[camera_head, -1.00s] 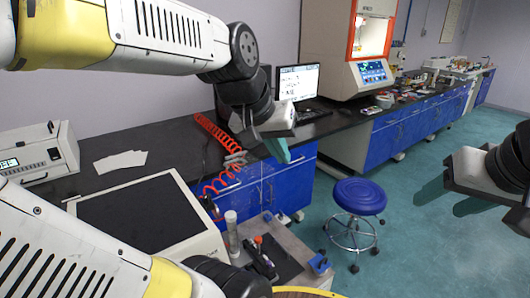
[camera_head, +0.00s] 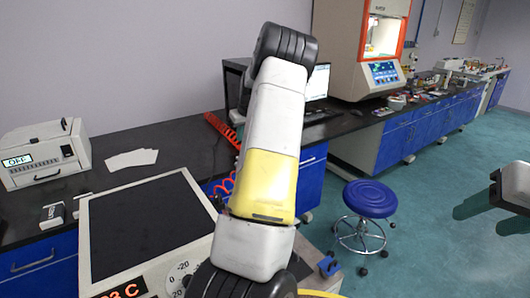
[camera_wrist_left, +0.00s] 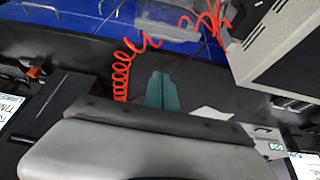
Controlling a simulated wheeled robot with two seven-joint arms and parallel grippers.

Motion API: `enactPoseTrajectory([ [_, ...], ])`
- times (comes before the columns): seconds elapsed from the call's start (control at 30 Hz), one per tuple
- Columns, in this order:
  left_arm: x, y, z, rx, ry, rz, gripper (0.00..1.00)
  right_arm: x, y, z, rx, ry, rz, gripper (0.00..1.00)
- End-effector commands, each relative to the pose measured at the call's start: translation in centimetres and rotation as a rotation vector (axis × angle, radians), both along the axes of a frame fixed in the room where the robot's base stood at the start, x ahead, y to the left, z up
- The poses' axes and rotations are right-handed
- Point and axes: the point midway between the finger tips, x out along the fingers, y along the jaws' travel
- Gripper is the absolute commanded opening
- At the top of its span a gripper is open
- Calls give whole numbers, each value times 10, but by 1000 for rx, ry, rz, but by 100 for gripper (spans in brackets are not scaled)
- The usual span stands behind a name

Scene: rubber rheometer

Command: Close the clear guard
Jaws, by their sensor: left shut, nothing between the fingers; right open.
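A see-through panel (camera_wrist_left: 172,20), which looks like the clear guard, shows at the top of the left wrist view against the blue cabinets. I cannot tell how far open it is. In the head view my left arm hides that area. My left gripper (camera_wrist_left: 162,92) shows its teal fingers shut and empty in the left wrist view, over the dark bench and apart from the panel. It is hidden behind my arm in the head view. My right gripper (camera_head: 492,212) is open and empty at the right edge, above the floor.
A red coiled hose (camera_wrist_left: 121,75) lies near my left fingers. A flat dark-topped instrument (camera_head: 140,230) stands in front, with a white box (camera_head: 45,155) and white cards (camera_head: 131,158) behind. An orange-framed machine (camera_head: 385,71) and a blue stool (camera_head: 370,198) are at right.

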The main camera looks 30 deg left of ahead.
Motion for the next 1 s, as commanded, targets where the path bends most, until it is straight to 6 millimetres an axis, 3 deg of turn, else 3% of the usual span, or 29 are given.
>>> enactPoseTrajectory([
  [0.27,7,16,-29,11,7,8,0,0,0,0,0,0,0,56],
  [0.6,22,45,-95,10,7,8,0,0,0,0,0,0,0,56],
  [0.8,11,18,-96,8,5,4,0,0,0,0,0,0,0,56],
  [1.0,4,9,-97,10,4,6,0,0,0,0,0,0,0,56],
])
